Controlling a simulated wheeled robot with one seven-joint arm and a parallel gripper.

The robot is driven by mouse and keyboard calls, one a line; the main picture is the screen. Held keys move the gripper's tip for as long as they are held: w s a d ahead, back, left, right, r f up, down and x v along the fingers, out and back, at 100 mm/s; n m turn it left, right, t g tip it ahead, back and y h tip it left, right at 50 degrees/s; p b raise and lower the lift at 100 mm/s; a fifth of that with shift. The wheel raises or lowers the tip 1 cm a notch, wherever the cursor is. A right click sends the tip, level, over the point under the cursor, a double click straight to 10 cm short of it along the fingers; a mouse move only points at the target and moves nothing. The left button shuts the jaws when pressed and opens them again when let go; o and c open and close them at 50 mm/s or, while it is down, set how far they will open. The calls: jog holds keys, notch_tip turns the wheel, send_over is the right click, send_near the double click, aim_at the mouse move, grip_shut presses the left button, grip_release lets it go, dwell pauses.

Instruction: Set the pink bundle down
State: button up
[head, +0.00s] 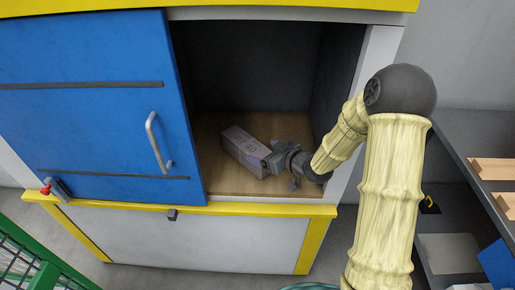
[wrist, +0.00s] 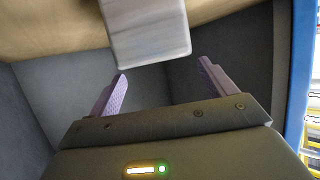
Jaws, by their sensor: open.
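The pink bundle (head: 244,146) is a pale pinkish-grey block lying on the wooden floor of the open cabinet compartment. My gripper (head: 271,161) is inside the compartment at the bundle's right end. In the wrist view, the bundle's end (wrist: 150,35) is at the top of the picture, against the wooden surface. The two purple fingers of my gripper (wrist: 162,70) are spread wide, with nothing held between them. The bundle's end lies just beyond the fingertips. In the head view, the gripper hides part of the bundle's near right end.
The compartment's wooden floor (head: 222,181) has free room around the bundle. Its dark side wall (head: 338,75) stands close to my arm. A blue sliding door (head: 85,110) with a handle covers the left. A green mesh fence (head: 35,262) is at lower left, shelves at right.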

jog(key=v, duration=0.6)
jog(key=shift+s+d, duration=0.15)
jog(key=shift+s, duration=0.05)
